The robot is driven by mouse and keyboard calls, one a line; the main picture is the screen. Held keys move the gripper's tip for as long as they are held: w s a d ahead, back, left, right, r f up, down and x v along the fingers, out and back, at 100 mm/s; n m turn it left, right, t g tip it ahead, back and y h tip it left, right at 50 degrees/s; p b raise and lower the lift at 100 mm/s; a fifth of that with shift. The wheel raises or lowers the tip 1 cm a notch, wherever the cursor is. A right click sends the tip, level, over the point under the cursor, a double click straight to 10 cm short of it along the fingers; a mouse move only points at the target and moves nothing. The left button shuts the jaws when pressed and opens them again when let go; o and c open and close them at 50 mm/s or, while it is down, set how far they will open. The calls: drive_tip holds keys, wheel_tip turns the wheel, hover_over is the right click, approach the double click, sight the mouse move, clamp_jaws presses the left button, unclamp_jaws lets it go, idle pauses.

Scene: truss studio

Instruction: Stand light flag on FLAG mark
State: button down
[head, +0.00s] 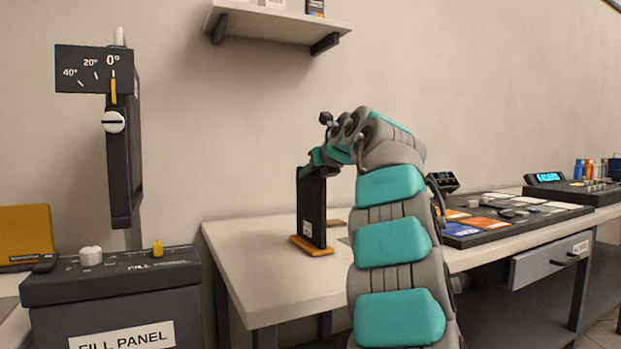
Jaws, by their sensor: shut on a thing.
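The light flag (312,208) is a thin black upright panel on an orange base (311,246). It is at the left part of the pale table, upright, with its base at or just above the tabletop; I cannot tell whether it touches. My gripper (313,168) is shut on the flag's upper edge, reaching from the right and above. A small brown patch (335,223) lies on the table just behind and right of the flag. No FLAG lettering is readable, and my arm hides part of the table.
The pale table (245,258) has bare top left of the flag. A control board (510,216) with colored pads lies to the right. At left stand the FILL PANEL box (110,285) and a dark upright panel (124,150) with an angle scale. A shelf (275,20) hangs above.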

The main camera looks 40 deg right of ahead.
drive_tip(key=c, duration=0.8)
unclamp_jaws()
